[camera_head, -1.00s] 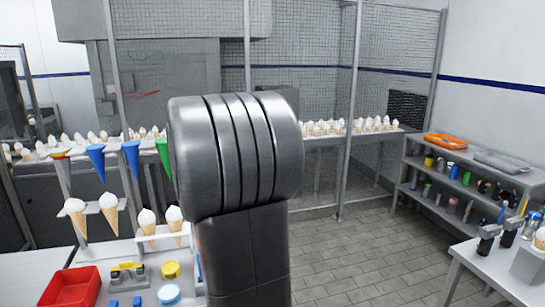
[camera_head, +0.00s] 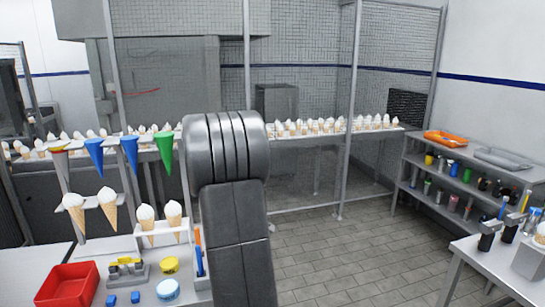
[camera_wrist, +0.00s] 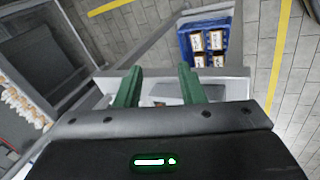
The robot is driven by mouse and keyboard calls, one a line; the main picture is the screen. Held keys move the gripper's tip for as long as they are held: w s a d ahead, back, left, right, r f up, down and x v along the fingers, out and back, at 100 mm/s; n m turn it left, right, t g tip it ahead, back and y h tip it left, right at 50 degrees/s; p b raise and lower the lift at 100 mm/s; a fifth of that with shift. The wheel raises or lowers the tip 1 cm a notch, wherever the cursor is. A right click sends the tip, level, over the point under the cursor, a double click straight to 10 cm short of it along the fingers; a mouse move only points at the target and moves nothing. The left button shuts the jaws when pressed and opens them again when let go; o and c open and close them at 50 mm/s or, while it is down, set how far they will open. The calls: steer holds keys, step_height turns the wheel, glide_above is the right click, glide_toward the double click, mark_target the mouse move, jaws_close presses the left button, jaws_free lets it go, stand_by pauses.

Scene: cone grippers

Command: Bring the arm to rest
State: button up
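My gripper (camera_wrist: 160,88) shows in the wrist view as two green fingers with a clear gap between them. It is open, and nothing is held between the fingers. Behind the fingers is a pale, box-like surface, well apart from them as far as I can tell. In the head view my arm (camera_head: 228,150) stands up as a grey metal joint and link in the middle of the picture. The gripper itself is hidden or out of the head view.
A worktable at the lower left holds a red tray (camera_head: 68,284), small yellow and blue pieces, and a rack with ice-cream cones (camera_head: 146,217) and coloured cone holders (camera_head: 163,150). A shelf (camera_head: 470,160) and a side table (camera_head: 478,250) stand right. The tiled floor (camera_head: 345,255) between is clear.

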steer(key=shift+w+d+f+t, duration=0.3)
steer(key=shift+w+f+t, duration=0.1)
steer(key=shift+w+f, duration=0.4)
